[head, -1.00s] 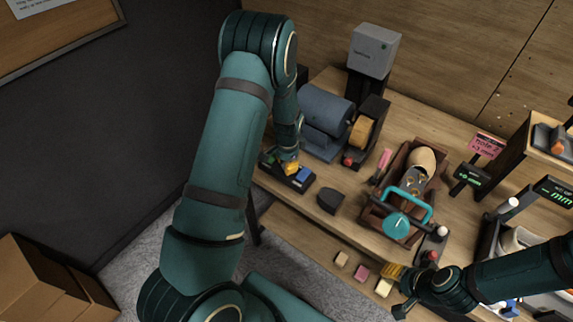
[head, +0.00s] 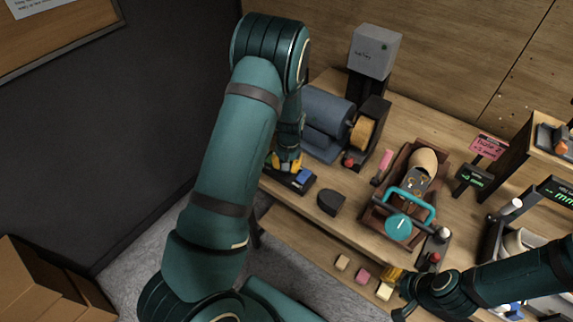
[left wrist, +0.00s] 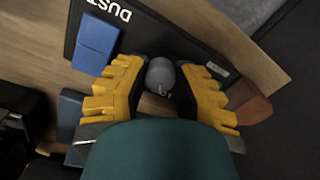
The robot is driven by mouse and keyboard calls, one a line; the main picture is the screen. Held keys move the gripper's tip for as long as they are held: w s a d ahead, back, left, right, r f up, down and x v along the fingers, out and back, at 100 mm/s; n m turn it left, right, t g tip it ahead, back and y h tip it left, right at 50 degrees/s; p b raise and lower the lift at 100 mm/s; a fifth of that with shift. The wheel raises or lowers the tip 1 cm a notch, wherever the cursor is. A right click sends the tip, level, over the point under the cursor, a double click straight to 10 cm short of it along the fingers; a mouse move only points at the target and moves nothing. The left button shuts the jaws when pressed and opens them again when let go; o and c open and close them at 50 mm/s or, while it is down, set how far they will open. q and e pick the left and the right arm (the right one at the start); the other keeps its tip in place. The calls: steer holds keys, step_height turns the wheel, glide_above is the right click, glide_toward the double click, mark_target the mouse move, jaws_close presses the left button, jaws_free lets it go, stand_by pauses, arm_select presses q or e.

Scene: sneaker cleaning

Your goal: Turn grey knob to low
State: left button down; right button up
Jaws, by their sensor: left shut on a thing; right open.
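The grey knob (left wrist: 160,75) is round and sits on a dark panel lettered "DUST" (left wrist: 135,38) in the left wrist view. A small pale mark shows on the knob. My left gripper (left wrist: 162,82) has its yellow fingers shut on the knob's two sides. In the head view the left gripper (head: 286,162) is down at the dark panel (head: 282,181), and its fingers hide the knob there. I cannot read any low mark. My right gripper (head: 391,290) is open at the lower right, near the front edge of the bench.
A blue switch (left wrist: 95,42) sits on the panel beside my left gripper. A blue-grey machine with a tan wheel (head: 362,133) stands behind it. A wooden tray (head: 374,222) holds a shoe and a teal-handled tool. Small blocks (head: 363,274) lie near my right gripper.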

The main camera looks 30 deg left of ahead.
arm_select(q)
steer(key=shift+n, duration=0.5)
steer(key=c, duration=0.7)
jaws_free()
steer(key=r, duration=1.2)
steer(key=shift+w+d, duration=0.1)
steer(key=shift+d, duration=0.2)
steer(key=shift+f, duration=0.1)
